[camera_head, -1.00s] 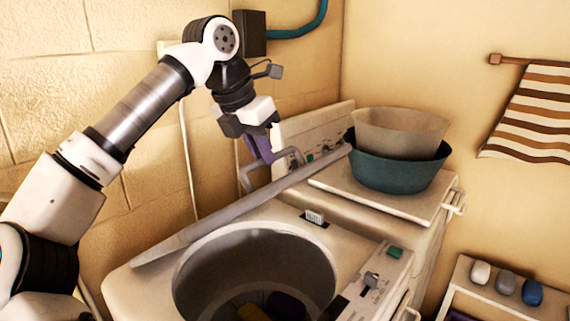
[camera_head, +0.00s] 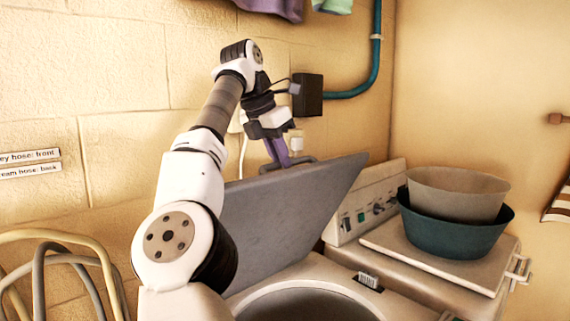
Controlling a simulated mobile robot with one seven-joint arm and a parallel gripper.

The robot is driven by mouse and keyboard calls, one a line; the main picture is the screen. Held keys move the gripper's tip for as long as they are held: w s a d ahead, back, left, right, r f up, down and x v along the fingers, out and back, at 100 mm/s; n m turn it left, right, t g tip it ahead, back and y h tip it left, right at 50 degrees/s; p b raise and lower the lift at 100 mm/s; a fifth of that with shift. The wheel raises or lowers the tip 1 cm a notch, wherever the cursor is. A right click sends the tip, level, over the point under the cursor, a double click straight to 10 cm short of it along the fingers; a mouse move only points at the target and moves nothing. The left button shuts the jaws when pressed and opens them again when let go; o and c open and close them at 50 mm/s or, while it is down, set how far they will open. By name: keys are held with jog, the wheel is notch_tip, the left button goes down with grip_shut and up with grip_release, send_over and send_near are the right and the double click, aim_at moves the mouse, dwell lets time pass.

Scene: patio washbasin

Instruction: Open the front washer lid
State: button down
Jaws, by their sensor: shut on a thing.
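The front washer's grey lid (camera_head: 285,218) stands steeply raised at the back of the front washer (camera_head: 345,288), in the middle of the head view. Its broad flat face shows. My gripper (camera_head: 281,162) is at the lid's top edge, shut on the lid handle (camera_head: 304,159). The fingertips are partly hidden by the lid. Below the lid, part of the round tub opening (camera_head: 305,305) shows uncovered. My arm covers the lid's left side.
A second washer's closed lid (camera_head: 400,252) carries a teal basin (camera_head: 455,238) with a beige basin (camera_head: 455,195) inside. A dark wall box (camera_head: 307,95) with a teal pipe is close beside my wrist. Coiled hoses (camera_head: 60,255) hang at the left.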

jog(key=shift+w+a+f, duration=0.2)
jog(key=shift+w+a, duration=0.65)
jog(key=shift+a, duration=0.05)
jog(key=c, duration=1.8)
grip_release()
jog(key=shift+c, duration=0.2)
jog(key=o, duration=0.4)
jog(key=shift+w+a+f, duration=0.15)
jog(key=shift+w+a, duration=0.1)
jog(key=shift+w, duration=0.15)
jog(key=shift+o, duration=0.2)
jog(key=shift+s+d+r, duration=0.2)
jog(key=shift+d, duration=0.1)
